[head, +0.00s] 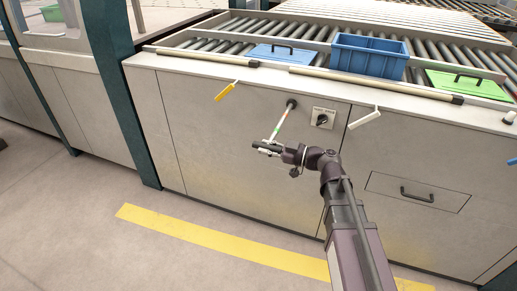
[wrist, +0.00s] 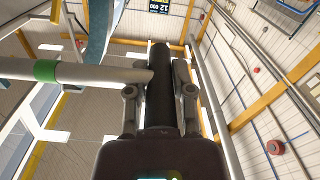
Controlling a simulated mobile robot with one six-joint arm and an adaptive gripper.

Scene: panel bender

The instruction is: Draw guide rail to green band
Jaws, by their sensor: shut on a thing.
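The guide rail (head: 280,122) is a thin pale rod that sticks out from a dark round socket (head: 291,103) in the cabinet front. It carries a green band, clear in the wrist view (wrist: 45,70), and a small reddish mark nearer the socket. Its outer end meets a black cylindrical handle (wrist: 161,85), set crosswise to the rod. My gripper (head: 267,147) is shut on this handle in front of the cabinet. In the wrist view, its two fingers (wrist: 160,103) flank the handle. The rail's inner end is hidden in the socket.
A rotary switch (head: 322,118) is right of the socket. A yellow lever (head: 225,91) and a white lever (head: 365,118) jut from the cabinet front. A blue crate (head: 369,55) stands on the rollers above. Open floor (head: 70,240) lies in front, with a yellow stripe (head: 200,238).

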